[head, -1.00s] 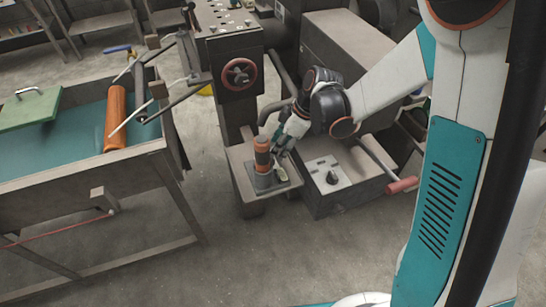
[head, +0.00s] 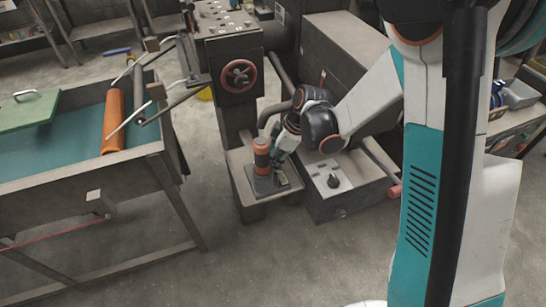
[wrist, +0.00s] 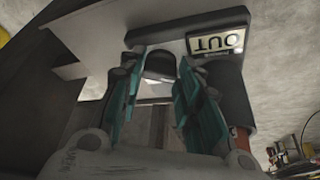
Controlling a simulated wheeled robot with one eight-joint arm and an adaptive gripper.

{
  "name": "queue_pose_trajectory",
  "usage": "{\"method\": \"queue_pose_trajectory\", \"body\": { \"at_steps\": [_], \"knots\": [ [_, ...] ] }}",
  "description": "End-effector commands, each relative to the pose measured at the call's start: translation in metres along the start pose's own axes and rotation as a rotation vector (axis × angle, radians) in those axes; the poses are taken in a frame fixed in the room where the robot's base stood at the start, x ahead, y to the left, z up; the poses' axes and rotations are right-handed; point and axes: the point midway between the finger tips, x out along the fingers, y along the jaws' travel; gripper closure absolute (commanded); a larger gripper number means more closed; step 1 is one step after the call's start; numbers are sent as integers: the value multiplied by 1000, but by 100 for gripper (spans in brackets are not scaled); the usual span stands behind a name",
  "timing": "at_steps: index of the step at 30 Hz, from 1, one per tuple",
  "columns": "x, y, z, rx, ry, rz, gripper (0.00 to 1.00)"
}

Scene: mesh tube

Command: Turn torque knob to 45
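A small device with an orange and grey upright cylinder (head: 262,152) stands on a dark base plate (head: 259,187) on a low shelf. In the wrist view, a dark round knob (wrist: 160,66) shows on the device's base, beside a display reading "OUT" (wrist: 218,42), upside down. My gripper (head: 279,156) is just right of the cylinder, pointing down. In the wrist view its teal fingers (wrist: 155,92) are apart, one on each side of the knob in the picture. Contact with the knob cannot be told. The knob's setting is not readable.
A grey box with a light panel and black dial (head: 333,181) stands right of the shelf, with a red-handled lever (head: 395,191). A red handwheel (head: 239,76) is on the machine above. A trough table (head: 70,145) with an orange roller (head: 113,121) stands left.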

Motion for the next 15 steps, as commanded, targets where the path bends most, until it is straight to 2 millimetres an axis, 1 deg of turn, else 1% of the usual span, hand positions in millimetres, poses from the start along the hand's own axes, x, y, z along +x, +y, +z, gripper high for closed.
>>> {"method": "queue_pose_trajectory", "body": {
  "at_steps": [5, 15],
  "knots": [
    [1, -1, 0, 57, -1, 23, 92],
    [1, -5, -1, 324, -1, 135, 92]
  ]
}}
